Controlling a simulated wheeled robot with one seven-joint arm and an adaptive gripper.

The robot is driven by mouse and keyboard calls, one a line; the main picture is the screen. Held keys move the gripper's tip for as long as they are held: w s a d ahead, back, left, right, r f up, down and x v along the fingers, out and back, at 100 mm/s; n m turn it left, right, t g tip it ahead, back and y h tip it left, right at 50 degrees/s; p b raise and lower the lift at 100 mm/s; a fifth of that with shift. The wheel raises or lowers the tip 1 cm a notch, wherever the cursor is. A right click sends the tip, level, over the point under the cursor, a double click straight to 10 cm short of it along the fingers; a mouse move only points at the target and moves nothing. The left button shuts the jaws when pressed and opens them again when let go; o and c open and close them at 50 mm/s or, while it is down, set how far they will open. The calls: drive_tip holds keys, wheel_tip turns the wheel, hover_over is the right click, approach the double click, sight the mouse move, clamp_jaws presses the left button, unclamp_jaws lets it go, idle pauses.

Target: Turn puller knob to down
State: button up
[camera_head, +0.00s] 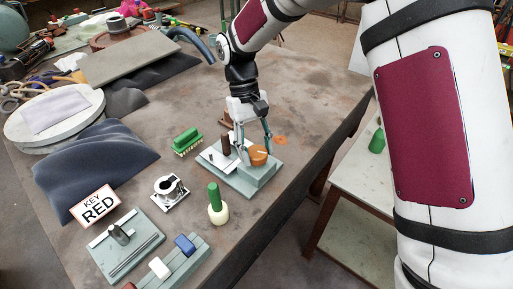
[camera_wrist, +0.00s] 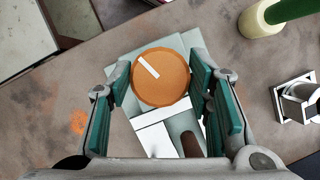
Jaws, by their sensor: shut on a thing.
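The knob (camera_wrist: 162,80) is a round orange-brown disc with a white line on its top face. In the wrist view the line slants from upper left toward the middle. The knob also shows in the head view (camera_head: 258,156), on a pale green stepped base (camera_head: 254,181). My gripper (camera_wrist: 161,84) points down over the base, with one teal-padded finger on each side of the knob. It is shut on the knob. A dark brown upright handle (camera_head: 226,145) stands on the same base, beside a white plate; its lower end is partly hidden in the wrist view.
The table's right edge is close to the base.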

drive_tip(key=n+t+h, duration=0.1)
drive_tip(key=n, duration=0.2)
drive_tip(key=shift+n, duration=0.4)
drive_tip(key=n+t+h, duration=0.1)
drive_tip(key=n, duration=0.2)
drive_tip(key=shift+s+n, duration=0.1)
drive_tip(key=shift+n, duration=0.2)
drive_tip(key=n+t, duration=0.1)
drive_tip(key=n, duration=0.2)
drive_tip(key=shift+n+t, duration=0.3)
drive_tip(key=n, duration=0.2)
drive_tip(key=n+t+p, duration=0.1)
drive_tip(key=n, duration=0.1)
drive_tip(key=shift+s+t, duration=0.15)
drive_tip(key=shift+t, duration=0.15)
drive_tip(key=n+t, duration=0.1)
drive_tip(key=n, duration=0.3)
drive_tip(key=shift+y, duration=0.3)
drive_tip(key=n+t+y+p, duration=0.1)
drive_tip(key=n, duration=0.3)
drive_tip(key=shift+n, duration=0.3)
drive_tip(key=n+y, duration=0.1)
drive_tip(key=n, duration=0.1)
drive_tip(key=n+t+p, duration=0.1)
drive_tip(key=n, duration=0.1)
drive_tip(key=shift+s+d+y, duration=0.1)
drive_tip(key=shift+y, duration=0.3)
drive_tip(key=shift+n+y+p, duration=0.6)
drive_tip(key=shift+n+p, duration=0.3)
drive_tip(key=shift+n, duration=1)
